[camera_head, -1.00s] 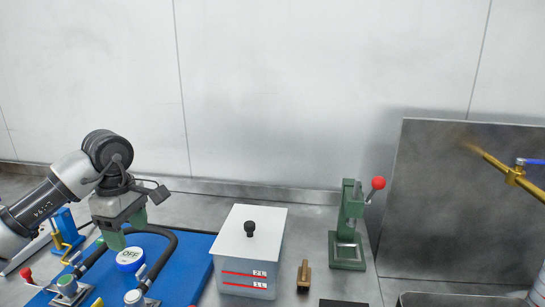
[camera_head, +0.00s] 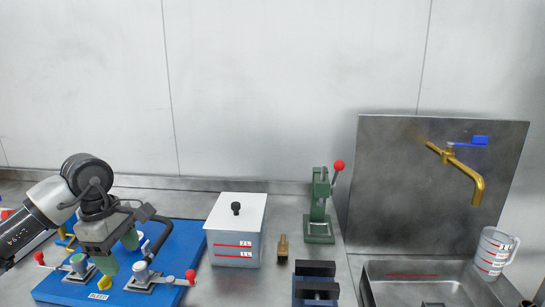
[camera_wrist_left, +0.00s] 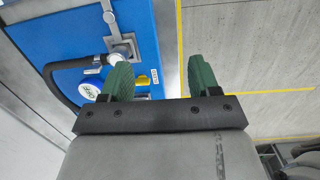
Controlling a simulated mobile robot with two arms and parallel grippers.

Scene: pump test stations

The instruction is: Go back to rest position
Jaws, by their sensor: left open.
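My left gripper (camera_head: 119,252) is in the head view at the left, above the blue pump board (camera_head: 185,262). Its green fingers are apart with nothing between them. In the left wrist view the open fingers (camera_wrist_left: 160,78) show over the board's edge and the floor. The board carries clamps with red knobs (camera_head: 190,276), a black hose (camera_head: 165,233) and a yellow part (camera_head: 104,282). A round white button with lettering (camera_wrist_left: 89,92) shows in the left wrist view; in the head view my gripper hides it. My right gripper is not in view.
A lidded grey box (camera_head: 235,247) stands right of the board. Beyond it are a small brown item (camera_head: 283,249), a green press (camera_head: 319,228), a dark block (camera_head: 315,285), a sink (camera_head: 405,270) with a brass tap (camera_head: 462,168) and a measuring jug (camera_head: 491,254).

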